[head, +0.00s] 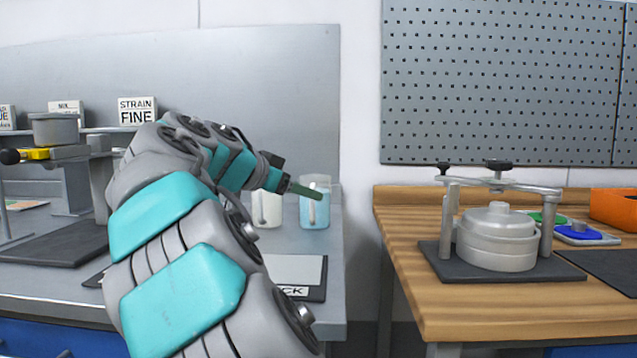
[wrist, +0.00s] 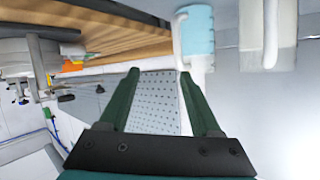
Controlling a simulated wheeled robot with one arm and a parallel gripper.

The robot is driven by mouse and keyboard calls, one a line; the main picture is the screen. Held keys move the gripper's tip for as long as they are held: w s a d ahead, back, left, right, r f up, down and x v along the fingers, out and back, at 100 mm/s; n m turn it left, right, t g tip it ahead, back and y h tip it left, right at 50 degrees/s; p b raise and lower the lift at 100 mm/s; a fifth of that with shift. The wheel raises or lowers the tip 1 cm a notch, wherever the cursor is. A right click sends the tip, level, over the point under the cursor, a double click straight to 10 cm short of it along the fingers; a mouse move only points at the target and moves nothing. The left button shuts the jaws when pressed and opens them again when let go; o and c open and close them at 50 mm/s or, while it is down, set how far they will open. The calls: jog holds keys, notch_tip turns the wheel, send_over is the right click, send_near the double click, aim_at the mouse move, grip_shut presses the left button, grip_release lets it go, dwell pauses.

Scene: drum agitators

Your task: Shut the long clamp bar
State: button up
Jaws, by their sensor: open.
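A long grey clamp bar (head: 530,186) spans above a round silver drum (head: 497,240) on the wooden bench at the right. It runs from a left post (head: 449,220) to a right post (head: 547,228), with black knobs (head: 499,165) on top. I cannot tell whether it is fastened. My gripper (head: 305,190) is in the air over the grey bench, well left of the bar. In the wrist view, the green fingers of my gripper (wrist: 158,76) are apart with nothing between them. Part of the drum stand (wrist: 28,52) shows at that view's left edge.
A white mug (head: 266,208) and a light-blue jug (head: 314,210) stand behind my gripper. A gap separates the grey bench (head: 333,290) from the wooden bench (head: 405,222). Green and blue discs (head: 585,232) and an orange bin (head: 614,208) lie right of the drum.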

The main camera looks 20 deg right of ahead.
jog(key=a, duration=0.1)
jog(key=a+y, duration=0.1)
jog(key=w+a+f+n+t, duration=0.1)
jog(key=shift+f, duration=0.1)
jog(key=shift+d, duration=0.1)
dwell(0.3)
